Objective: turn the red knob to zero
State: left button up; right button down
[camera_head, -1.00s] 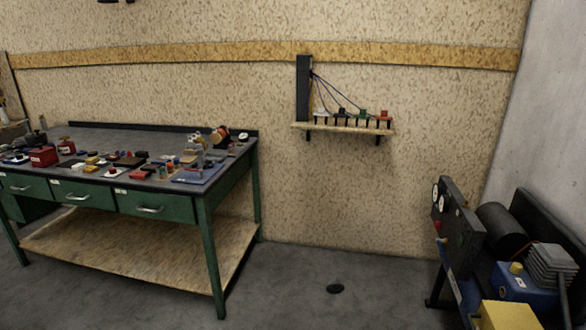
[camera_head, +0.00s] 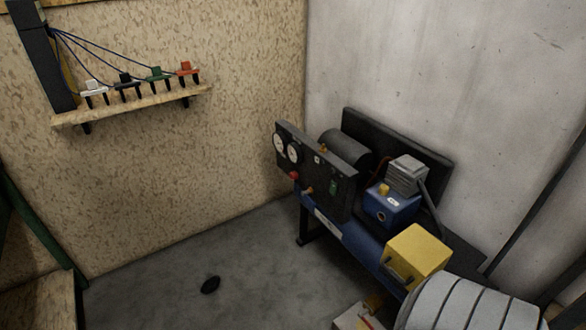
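A small red knob (camera_head: 294,176) sits on the front of a dark upright panel (camera_head: 340,186), below two round white-faced gauges (camera_head: 286,148). A second small brownish-red fitting (camera_head: 308,190) is just right of and below it. The knob's pointer and any zero mark are too small to read. Neither of my grippers shows in the head view.
The panel stands on a blue machine bench with a black cylinder (camera_head: 346,148), a blue box (camera_head: 391,206) and a yellow box (camera_head: 418,252). A wall shelf (camera_head: 135,104) hangs at upper left. A green workbench (camera_head: 35,235) edges in at left. The grey floor (camera_head: 235,255) between is largely clear.

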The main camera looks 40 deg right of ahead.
aim_at(293, 175)
jog(key=z, duration=0.5)
jog(key=i, duration=0.85)
jog(key=z, duration=1.6)
jog(key=i, duration=0.8)
jog(key=z, duration=0.75)
